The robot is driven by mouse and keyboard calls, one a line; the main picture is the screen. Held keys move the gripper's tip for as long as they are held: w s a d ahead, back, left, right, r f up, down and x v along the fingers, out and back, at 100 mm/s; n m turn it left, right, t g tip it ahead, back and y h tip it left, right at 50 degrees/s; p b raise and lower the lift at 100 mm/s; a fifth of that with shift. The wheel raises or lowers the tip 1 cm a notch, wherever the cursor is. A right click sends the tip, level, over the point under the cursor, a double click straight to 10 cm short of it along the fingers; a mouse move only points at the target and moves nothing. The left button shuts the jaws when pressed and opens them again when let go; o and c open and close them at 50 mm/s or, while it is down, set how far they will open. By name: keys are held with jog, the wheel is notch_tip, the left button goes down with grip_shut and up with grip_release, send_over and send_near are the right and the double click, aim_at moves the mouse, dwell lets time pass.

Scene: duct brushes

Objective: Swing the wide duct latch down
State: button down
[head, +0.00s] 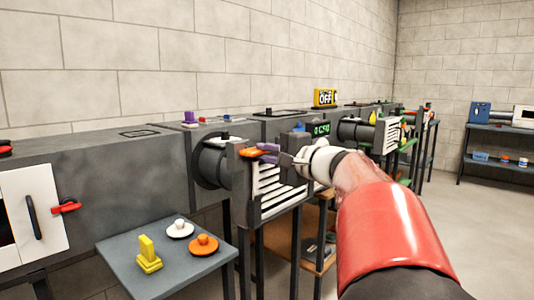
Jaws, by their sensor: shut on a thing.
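A wide dark duct end (215,160) with white slats (280,192) sticks out from the grey duct run at the middle of the head view. An orange latch handle (250,153) shows at its top edge and lies roughly level. My gripper (266,153), with purple finger parts, reaches in from the right and is shut on the orange handle at its tips. The fingers hide part of the handle, and its pivot is not clear.
A grey side table (135,258) at front left holds a yellow piece (148,256), a white knobbed disc (180,229) and an orange one (204,245). A white door with a red latch (66,208) is at left. Another slatted duct end (385,135) stands behind my arm. Open floor lies at right.

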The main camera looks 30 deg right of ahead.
jog(key=c, duration=1.5)
grip_release()
jog(key=b+v, duration=0.1)
jog(key=v, duration=0.7)
jog(key=shift+w, duration=0.1)
jog(key=s+a+f+n+g, duration=0.3)
jog(key=a+f+g, duration=0.1)
jog(key=a+f, duration=0.35)
jog(key=s+a+f+n+g, duration=0.2)
jog(key=a+f+g, duration=0.1)
jog(key=a+f, duration=0.4)
jog(key=s+a+f+n+g+h, duration=0.1)
jog(key=s+f+n+h, duration=0.1)
jog(key=s+f+n, duration=0.1)
jog(key=s+a+f+n+g+h, duration=0.2)
jog(key=s+f+n, duration=0.1)
jog(key=s+f, duration=0.3)
jog(key=s+a+f+n+g+h, duration=0.1)
jog(key=s+a+f+n+h, duration=0.1)
jog(key=s+f, duration=0.3)
jog(key=shift+f+n, duration=0.5)
jog(key=shift+n, duration=0.1)
